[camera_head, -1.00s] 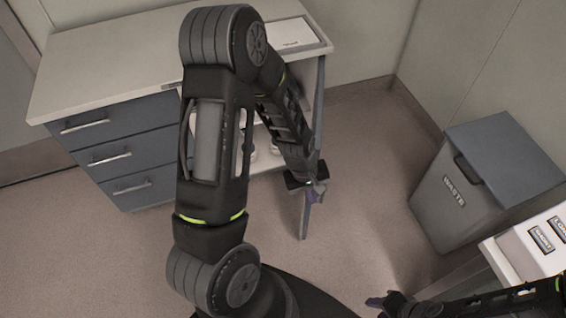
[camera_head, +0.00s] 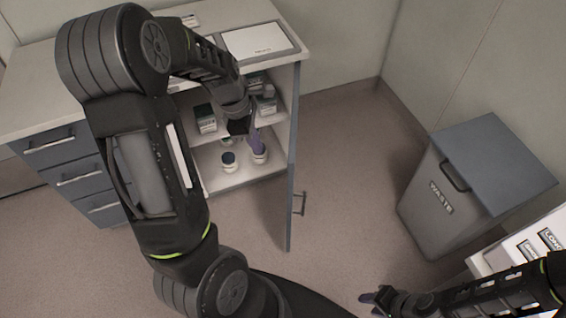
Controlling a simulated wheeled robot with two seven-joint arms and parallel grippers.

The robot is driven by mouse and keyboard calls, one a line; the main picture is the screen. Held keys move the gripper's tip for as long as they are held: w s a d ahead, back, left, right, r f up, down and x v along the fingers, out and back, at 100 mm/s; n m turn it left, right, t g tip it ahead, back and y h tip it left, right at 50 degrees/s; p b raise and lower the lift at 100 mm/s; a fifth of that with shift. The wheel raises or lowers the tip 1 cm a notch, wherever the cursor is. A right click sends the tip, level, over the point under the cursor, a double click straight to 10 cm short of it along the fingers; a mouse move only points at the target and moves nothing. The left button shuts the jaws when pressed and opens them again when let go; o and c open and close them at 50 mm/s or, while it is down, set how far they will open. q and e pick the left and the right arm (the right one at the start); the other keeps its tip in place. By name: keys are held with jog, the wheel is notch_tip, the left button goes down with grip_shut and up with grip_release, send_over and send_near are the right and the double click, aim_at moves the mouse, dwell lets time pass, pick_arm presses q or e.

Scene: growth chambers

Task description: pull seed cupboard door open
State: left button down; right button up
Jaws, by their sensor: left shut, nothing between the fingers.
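The seed cupboard door (camera_head: 291,170) stands swung wide open and shows nearly edge-on, hinged at the right of the cupboard. Its bar handle (camera_head: 302,204) is on the right-hand face. The open cupboard (camera_head: 235,182) shows two shelf levels with small boxes and jars. My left gripper (camera_head: 257,143) is shut and empty, left of the door and in front of the shelves, apart from the handle. My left forearm hides part of the cupboard. My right gripper (camera_head: 367,301) is low at the bottom edge, far from the door; its opening is unclear.
A grey waste bin (camera_head: 425,205) stands at the right. A white worktop with labelled trays (camera_head: 535,245) is at the lower right. Drawers (camera_head: 75,175) are left of the cupboard; a flat white case (camera_head: 260,41) lies on the counter. The floor between door and bin is clear.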

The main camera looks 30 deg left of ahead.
pick_arm(q)
jog(key=w+d+f, duration=0.3)
jog(key=d+f, duration=0.2)
jog(key=f, duration=0.4)
jog(key=shift+w+d+f, duration=0.15)
jog(key=shift+d+f, duration=0.15)
jog(key=shift+f, duration=0.1)
